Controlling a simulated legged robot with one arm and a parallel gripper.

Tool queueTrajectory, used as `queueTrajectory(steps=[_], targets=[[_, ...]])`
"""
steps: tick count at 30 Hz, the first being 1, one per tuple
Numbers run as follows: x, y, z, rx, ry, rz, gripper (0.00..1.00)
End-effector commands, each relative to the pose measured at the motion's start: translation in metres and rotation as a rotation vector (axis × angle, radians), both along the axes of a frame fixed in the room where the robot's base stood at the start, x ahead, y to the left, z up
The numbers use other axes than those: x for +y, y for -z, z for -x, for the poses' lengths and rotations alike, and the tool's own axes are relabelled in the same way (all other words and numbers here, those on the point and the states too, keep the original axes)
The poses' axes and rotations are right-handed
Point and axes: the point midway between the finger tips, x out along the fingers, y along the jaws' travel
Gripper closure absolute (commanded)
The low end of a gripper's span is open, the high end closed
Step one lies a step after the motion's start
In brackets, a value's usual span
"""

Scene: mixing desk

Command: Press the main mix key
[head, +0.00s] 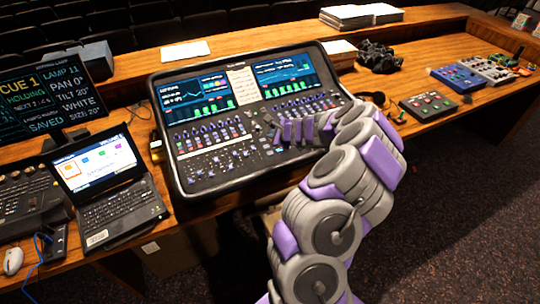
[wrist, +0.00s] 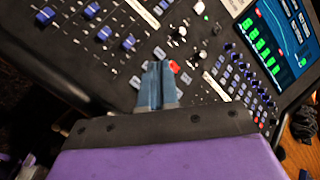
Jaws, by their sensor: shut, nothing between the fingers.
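The mixing desk (head: 215,168) is a black console with two lit screens, rows of blue faders and many small knobs. My gripper (head: 277,130) is over its middle right part, with my arm reaching in from the right. In the wrist view my gripper (wrist: 158,72) is shut and empty, its blue-grey fingers pointing at a group of small keys. A red key (wrist: 174,66) shows right beside the fingertips. Pale grey keys are around it, one above (wrist: 159,52) and one to the left (wrist: 135,82). I cannot read which is the main mix key, or tell if the fingers touch the panel.
An open laptop (head: 97,170) and a dark monitor (head: 42,95) stand left of the desk. A small control box (head: 428,106), a blue box (head: 458,78) and black cables (head: 378,57) are on the right. Papers (head: 185,51) lie behind.

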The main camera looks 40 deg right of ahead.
Motion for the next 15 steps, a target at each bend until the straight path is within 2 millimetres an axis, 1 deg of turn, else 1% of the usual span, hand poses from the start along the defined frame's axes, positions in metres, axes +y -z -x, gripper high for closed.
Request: queueTrajectory(steps=[1,9,15], targets=[[-0.001,0.01,0.0,0.0,0.0,0.0,1.0],[-0.003,0.046,-0.004,0.0,0.0,0.0,1.0],[-0.002,0.067,-0.006,0.001,-0.001,-0.001,1.0]])
